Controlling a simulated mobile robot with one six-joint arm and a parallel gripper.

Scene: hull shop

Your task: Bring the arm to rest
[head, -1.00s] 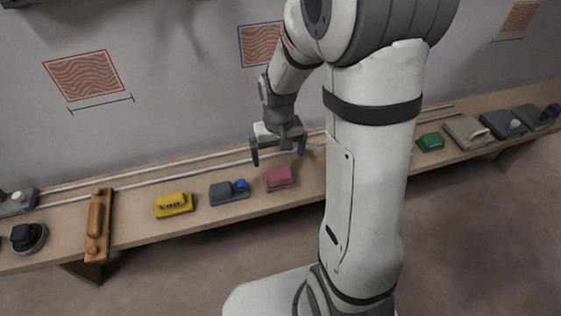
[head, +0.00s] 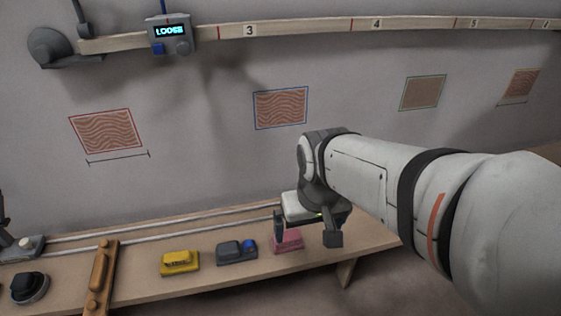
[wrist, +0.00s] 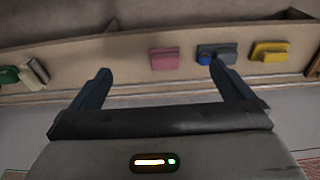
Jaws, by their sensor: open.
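My gripper (head: 307,230) is open and empty in the head view, its two fingers apart in front of the bench. It also shows in the wrist view (wrist: 158,88), with a clear gap between the dark fingers. A pink block (head: 289,241) sits on the bench just behind the fingers in the head view, partly covered by one of them. In the wrist view the pink block (wrist: 164,59) lies beyond the fingertips, apart from them. My arm reaches in from the right of the head view and hides the right part of the bench.
A numbered rail (head: 300,28) with a display box reading "LOOSE" (head: 170,37) runs along the wall above.

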